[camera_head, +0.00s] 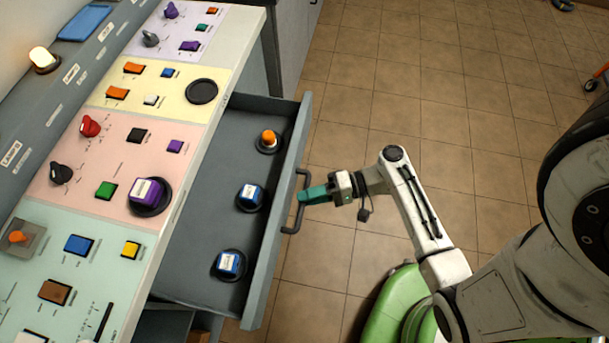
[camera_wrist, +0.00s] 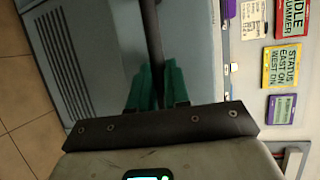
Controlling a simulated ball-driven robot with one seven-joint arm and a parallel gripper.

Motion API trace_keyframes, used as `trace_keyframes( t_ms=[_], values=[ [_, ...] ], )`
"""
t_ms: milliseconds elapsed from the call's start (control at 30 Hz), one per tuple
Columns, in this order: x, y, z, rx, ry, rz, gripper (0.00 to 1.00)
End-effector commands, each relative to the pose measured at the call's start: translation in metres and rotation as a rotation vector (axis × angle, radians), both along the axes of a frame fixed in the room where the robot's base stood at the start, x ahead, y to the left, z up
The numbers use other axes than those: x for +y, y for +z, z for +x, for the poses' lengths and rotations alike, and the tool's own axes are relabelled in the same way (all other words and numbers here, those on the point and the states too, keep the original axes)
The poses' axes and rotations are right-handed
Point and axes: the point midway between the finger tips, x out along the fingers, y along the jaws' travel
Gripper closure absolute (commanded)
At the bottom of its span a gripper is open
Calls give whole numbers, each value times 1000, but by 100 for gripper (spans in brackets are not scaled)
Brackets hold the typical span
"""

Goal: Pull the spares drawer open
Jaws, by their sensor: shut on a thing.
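The spares drawer (camera_head: 268,255) is grey and stands pulled out from under the control bench in the head view. Inside it are an orange-topped piece (camera_head: 268,138) and two blue-and-white blocks (camera_head: 250,196), each on a dark round seat. Its dark bar handle (camera_head: 291,229) is on the front face. My gripper (camera_head: 303,196), with green fingers, is shut on the handle from the right. In the wrist view the green fingers (camera_wrist: 158,88) sit at either side of the dark handle bar (camera_wrist: 152,45), in front of a grey panel.
The bench top (camera_head: 117,208) has coloured panels with buttons and knobs and a purple-topped block (camera_head: 147,194) on a round seat. The tiled floor (camera_head: 345,120) right of the drawer is largely clear. Signs (camera_wrist: 284,65) show at right in the wrist view.

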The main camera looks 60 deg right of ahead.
Motion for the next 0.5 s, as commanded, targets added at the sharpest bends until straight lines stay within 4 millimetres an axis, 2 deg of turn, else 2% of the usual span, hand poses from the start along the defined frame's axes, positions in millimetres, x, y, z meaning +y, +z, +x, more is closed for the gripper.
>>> trace_keyframes(
  t_ms=[200, 233, 500],
  values=[
    [0, -1, 0, 1, 0, 0, 100],
    [0, -1, 0, 1, 0, 0, 82],
    [0, 0, 0, 1, 0, 0, 58]
  ],
)
